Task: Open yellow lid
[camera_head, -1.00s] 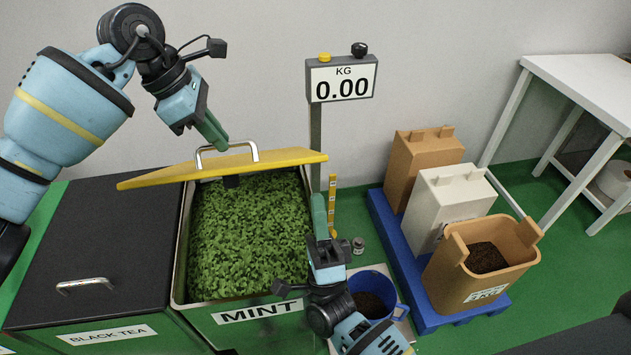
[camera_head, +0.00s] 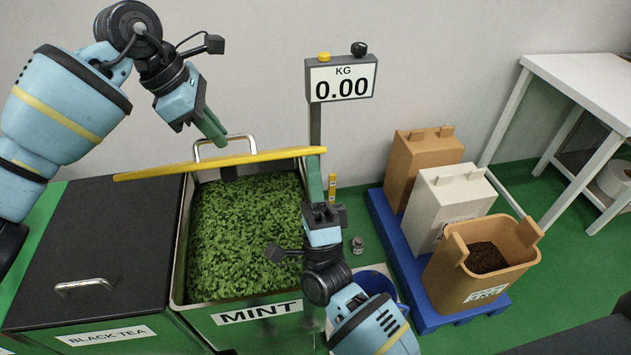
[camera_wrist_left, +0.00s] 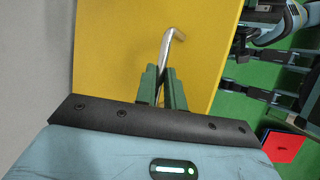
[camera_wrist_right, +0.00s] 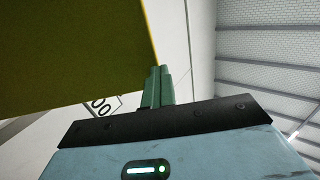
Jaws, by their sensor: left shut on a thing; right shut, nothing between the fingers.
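The yellow lid (camera_head: 240,160) is raised and tilted above the open mint bin (camera_head: 255,312), seen nearly edge-on in the head view. My left gripper (camera_head: 221,138) is shut on the lid's metal handle (camera_head: 199,146). The left wrist view shows the handle (camera_wrist_left: 172,45) between the fingers (camera_wrist_left: 161,82), with the yellow face (camera_wrist_left: 120,50) behind. My right gripper (camera_head: 313,163) is shut and empty at the lid's right end. In the right wrist view its fingertips (camera_wrist_right: 158,72) are close to the lid's edge (camera_wrist_right: 80,60); contact is unclear.
The closed black tea bin (camera_head: 100,230) stands left of the mint bin. A scale display (camera_head: 341,78) reading 0.00 rises behind the lid's right end. A blue bucket (camera_head: 375,282) is partly hidden by my right arm. Boxes stand on a blue pallet (camera_head: 440,318) at right.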

